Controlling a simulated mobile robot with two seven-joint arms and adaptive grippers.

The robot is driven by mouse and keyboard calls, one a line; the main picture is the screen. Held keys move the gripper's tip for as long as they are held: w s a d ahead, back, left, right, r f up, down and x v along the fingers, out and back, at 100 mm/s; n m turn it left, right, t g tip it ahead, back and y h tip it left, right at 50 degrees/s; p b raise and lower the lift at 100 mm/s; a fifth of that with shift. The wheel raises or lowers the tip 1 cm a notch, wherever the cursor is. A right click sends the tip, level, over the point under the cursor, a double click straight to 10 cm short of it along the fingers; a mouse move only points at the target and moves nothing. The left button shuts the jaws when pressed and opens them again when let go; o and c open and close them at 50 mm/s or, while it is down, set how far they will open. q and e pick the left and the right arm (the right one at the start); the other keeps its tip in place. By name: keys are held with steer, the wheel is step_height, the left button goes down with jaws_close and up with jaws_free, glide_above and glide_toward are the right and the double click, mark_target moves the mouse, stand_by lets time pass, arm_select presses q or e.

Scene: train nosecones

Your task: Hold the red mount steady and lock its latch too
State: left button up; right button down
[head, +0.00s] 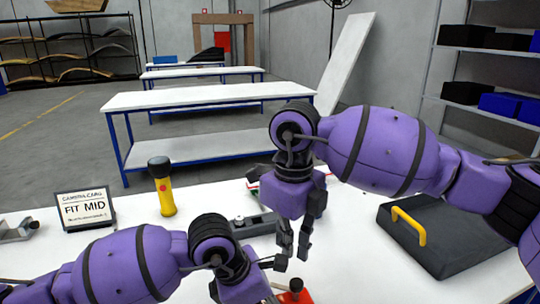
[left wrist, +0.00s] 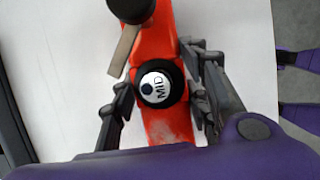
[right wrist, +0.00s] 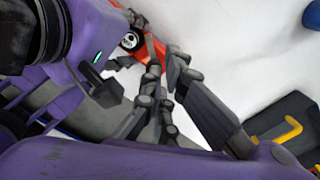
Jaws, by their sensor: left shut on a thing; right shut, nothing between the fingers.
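The red mount (left wrist: 166,122) is a long red bar with a black-ringed white disc marked MID. In the left wrist view a black knob (left wrist: 130,8) and a flat metal latch lever (left wrist: 124,48) show at its upper end. My left gripper (left wrist: 160,98) is shut on the mount, one finger on each side near the disc. In the head view only the mount's end (head: 303,298) shows at the bottom edge. My right gripper (head: 292,250) is shut and empty, pointing down above the table near the mount. The mount (right wrist: 150,47) also shows beyond its fingers in the right wrist view.
A black case with a yellow handle (head: 438,238) lies at the right. A yellow flashlight (head: 162,188), a FIT MID sign (head: 85,208) and a grey metal fixture (head: 262,223) stand on the white table. Bare table lies between the right gripper and the case.

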mark_target(287, 288)
arm_select(q)
steer(key=shift+s+f, duration=0.1)
steer(key=shift+f, duration=0.05)
arm_select(e)
steer(key=shift+w+d+f, duration=0.1)
steer(key=shift+f, duration=1.65)
steer(key=shift+w+d+f, duration=0.1)
steer(key=shift+f, duration=1.6)
arm_select(q)
steer(key=shift+s, duration=0.1)
arm_select(e)
steer(key=shift+s, duration=0.1)
